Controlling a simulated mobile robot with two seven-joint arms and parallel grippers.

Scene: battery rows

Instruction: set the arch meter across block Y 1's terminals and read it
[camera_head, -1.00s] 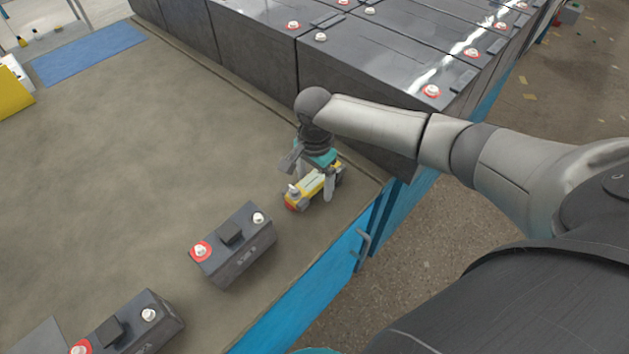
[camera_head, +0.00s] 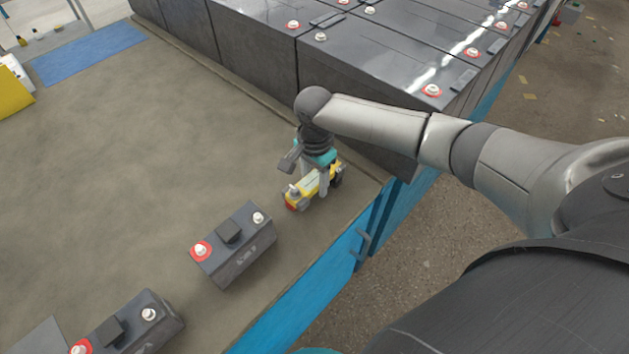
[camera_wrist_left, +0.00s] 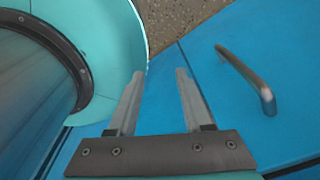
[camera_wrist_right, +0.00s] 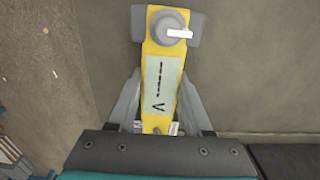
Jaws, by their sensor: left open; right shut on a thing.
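The yellow arch meter (camera_head: 298,199) with grey ends lies on the bench near its right edge. In the right wrist view its pale display (camera_wrist_right: 161,84) shows dashes and a V, beside a grey knob. My right gripper (camera_head: 314,184) is shut on the meter's middle from above. My left gripper (camera_wrist_left: 158,75) is open and empty.
Large dark batteries (camera_head: 375,70) with terminals stand in rows behind the bench. A blue mat (camera_head: 88,52) lies at the far left. The bench top (camera_head: 130,150) is clear in the middle. A metal handle (camera_wrist_left: 248,78) juts from a blue panel near my left gripper.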

